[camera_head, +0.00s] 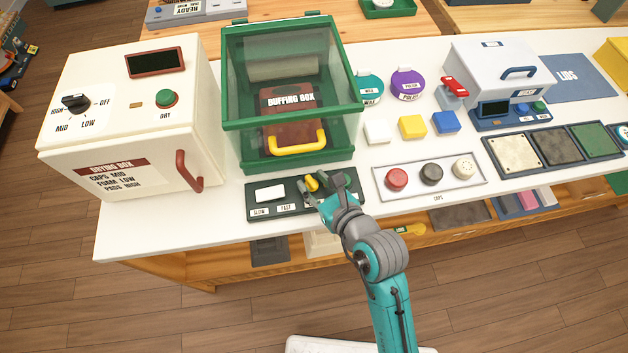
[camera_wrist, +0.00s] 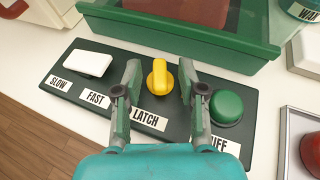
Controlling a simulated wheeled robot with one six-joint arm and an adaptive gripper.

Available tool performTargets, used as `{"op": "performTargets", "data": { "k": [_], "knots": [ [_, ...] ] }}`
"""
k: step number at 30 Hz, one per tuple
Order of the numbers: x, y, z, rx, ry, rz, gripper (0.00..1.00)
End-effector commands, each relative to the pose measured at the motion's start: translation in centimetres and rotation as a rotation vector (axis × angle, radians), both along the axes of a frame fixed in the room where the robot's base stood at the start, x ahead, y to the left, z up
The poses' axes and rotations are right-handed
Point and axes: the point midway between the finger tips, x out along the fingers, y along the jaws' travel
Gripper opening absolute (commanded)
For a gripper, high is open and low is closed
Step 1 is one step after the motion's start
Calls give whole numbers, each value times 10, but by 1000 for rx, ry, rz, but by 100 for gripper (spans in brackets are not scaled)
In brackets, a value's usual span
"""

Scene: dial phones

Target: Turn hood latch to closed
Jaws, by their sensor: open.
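The yellow hood latch knob (camera_wrist: 160,78) stands on the dark control panel (camera_wrist: 60,98) above the label LATCH. In the wrist view its grip points up and down the picture. My gripper (camera_wrist: 158,82) is open, with one finger on each side of the knob and a visible gap on both sides. In the head view the knob (camera_head: 312,183) shows just beyond my gripper (camera_head: 322,188). The green buffing box hood (camera_head: 292,70) stands behind the panel, with a yellow handle (camera_head: 297,145) low on its front.
A white rocker switch (camera_wrist: 88,63) lies left of the knob, and a green BUFF button (camera_wrist: 226,107) sits close to the right finger. The hood's front edge is just behind the panel. A tray of caps (camera_head: 430,190) lies to the right, the drying box (camera_head: 130,120) to the left.

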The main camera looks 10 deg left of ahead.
Motion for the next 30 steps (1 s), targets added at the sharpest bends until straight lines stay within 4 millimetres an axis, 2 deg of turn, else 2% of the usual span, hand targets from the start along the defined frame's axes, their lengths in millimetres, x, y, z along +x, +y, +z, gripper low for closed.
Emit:
{"op": "performTargets", "data": {
  "k": [13,26,30],
  "knots": [
    [-45,-36,22,-1,3,-4,41],
    [-50,-39,26,0,1,0,41],
    [-51,-33,37,67,-17,11,41]
  ]
}}
